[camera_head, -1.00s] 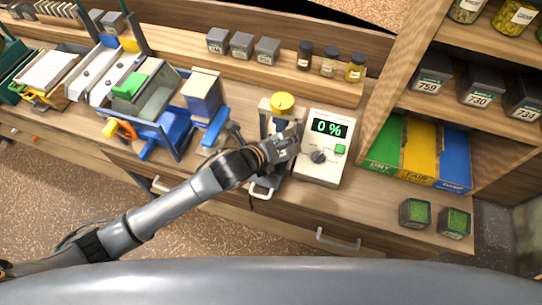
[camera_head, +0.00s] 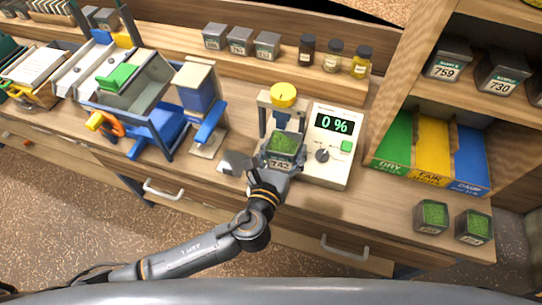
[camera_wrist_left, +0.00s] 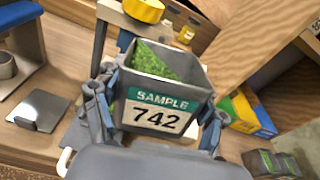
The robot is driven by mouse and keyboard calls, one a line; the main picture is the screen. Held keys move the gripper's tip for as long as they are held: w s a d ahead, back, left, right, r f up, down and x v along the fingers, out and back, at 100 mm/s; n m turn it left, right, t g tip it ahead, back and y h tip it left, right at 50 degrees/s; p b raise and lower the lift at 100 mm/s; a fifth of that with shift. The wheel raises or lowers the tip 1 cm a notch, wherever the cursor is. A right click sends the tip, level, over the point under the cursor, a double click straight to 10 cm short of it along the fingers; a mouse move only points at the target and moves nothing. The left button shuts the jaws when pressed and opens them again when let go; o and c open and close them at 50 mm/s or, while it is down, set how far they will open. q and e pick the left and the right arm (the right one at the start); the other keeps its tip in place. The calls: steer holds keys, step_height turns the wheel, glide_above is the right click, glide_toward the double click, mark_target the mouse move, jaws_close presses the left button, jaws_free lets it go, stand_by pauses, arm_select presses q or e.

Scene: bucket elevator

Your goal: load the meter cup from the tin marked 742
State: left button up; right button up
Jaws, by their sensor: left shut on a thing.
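The tin marked 742 (camera_wrist_left: 165,95) is a grey square tin with a "SAMPLE 742" label and green material inside. It also shows in the head view (camera_head: 285,145), in front of the press with the yellow knob. My left gripper (camera_head: 281,160) is shut on it, with a finger on each side in the left wrist view (camera_wrist_left: 155,115). The tin looks about upright. The white meter (camera_head: 330,145) stands just right of it and reads 0 %. I cannot make out the meter cup; the tin and gripper cover the area below the yellow knob (camera_head: 284,95). My right gripper is not in view.
A blue device (camera_head: 200,95) stands left of the press. Two green-filled tins (camera_head: 433,215) sit at the bench's right. Green, yellow and blue trays (camera_head: 432,150) lie under a shelf with tins 759 (camera_head: 447,66) and 730. Small jars (camera_head: 333,56) line the back ledge.

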arm_select(q)
steer(key=shift+s+d+r, duration=0.2)
steer(key=shift+s+r, duration=0.25)
steer(key=shift+r, duration=0.35)
steer(key=shift+s+f+m+t+b, duration=0.15)
steer(key=shift+f+m+t+b, duration=0.45)
steer(key=shift+b, duration=0.85)
steer(key=shift+w+r+t, duration=0.1)
steer(key=shift+w+t, duration=0.1)
steer(key=shift+t, duration=0.1)
step_height(320, 180, up, 4)
steer(key=p, duration=0.3)
steer(key=shift+f+p, duration=0.25)
steer(key=shift+p, duration=0.15)
steer(key=shift+f, duration=0.15)
